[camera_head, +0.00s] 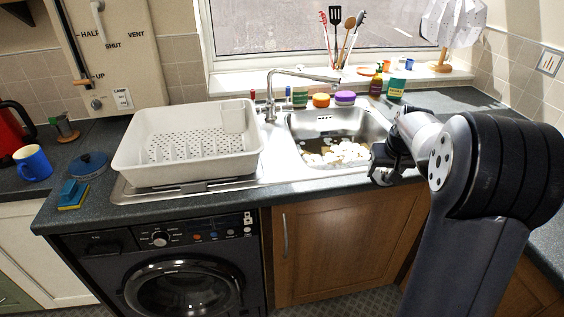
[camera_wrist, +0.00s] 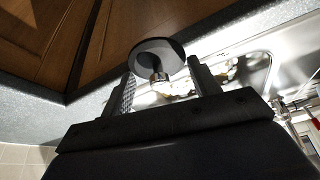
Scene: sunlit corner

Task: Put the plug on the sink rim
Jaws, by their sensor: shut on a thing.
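The plug (camera_wrist: 157,57), a dark disc with a short metal stem, sits between the fingers of my gripper (camera_wrist: 162,70) in the wrist view. My gripper is shut on it. In the head view my gripper (camera_head: 385,168) hangs at the right front corner of the sink, by the front edge of the worktop; I cannot make out the plug there. The steel sink rim (camera_head: 322,172) runs around a basin with pale, rounded things in the bottom. My gripper and arm hide part of its right side.
A white dish rack (camera_head: 185,170) stands on the drainer left of the basin. The tap (camera_head: 270,100) rises behind the basin. Bottles and sponges line the back.

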